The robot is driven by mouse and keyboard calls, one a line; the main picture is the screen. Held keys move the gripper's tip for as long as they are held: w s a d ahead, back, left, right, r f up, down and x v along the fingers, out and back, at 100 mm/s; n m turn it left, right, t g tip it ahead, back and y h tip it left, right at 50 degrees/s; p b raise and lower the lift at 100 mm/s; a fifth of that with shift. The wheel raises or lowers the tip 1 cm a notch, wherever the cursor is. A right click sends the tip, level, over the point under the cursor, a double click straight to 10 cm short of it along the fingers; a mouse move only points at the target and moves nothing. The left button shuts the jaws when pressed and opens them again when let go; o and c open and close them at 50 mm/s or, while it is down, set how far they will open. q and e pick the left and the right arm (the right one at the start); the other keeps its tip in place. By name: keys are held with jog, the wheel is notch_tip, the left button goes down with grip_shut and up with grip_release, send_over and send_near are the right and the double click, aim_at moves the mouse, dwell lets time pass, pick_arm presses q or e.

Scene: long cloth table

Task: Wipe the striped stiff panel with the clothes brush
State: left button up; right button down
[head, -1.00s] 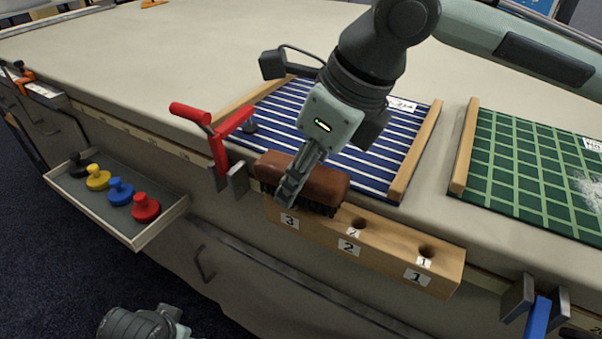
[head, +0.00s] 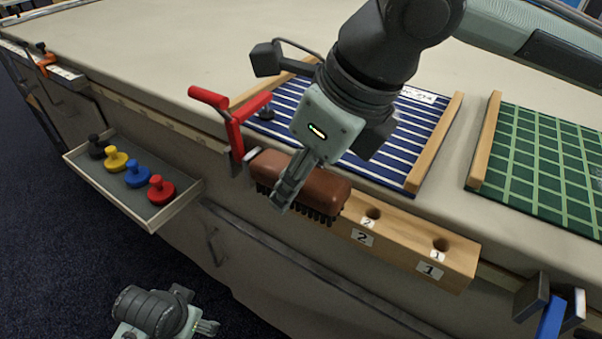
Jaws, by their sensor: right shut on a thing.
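The brown clothes brush (head: 325,190), with dark bristles downward, is held in my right gripper (head: 284,196), whose fingers are shut on it. It is in front of the left end of the wooden numbered rack (head: 405,240) and hides the number 3 end. Whether it touches the rack I cannot tell. The striped stiff panel (head: 415,148), blue with white lines, lies on the table behind, between wooden strips. My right wrist hides part of it. My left gripper (head: 205,326) shows only partly at the bottom left, low and away from the table; its fingers are unclear.
A red-handled clamp (head: 233,115) stands just left of the brush. A tray (head: 150,218) with coloured knobs juts from the table front. A green checked panel (head: 540,160) lies to the right. A blue-handled clamp (head: 550,318) is at the lower right. The far tabletop (head: 190,50) is clear.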

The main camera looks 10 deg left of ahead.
jog(key=shift+r, duration=0.1)
jog(key=shift+r, duration=2.95)
jog(key=shift+r, duration=1.5)
jog(key=shift+f, duration=0.1)
notch_tip(320, 180, down, 9)
jog(key=shift+r, duration=0.1)
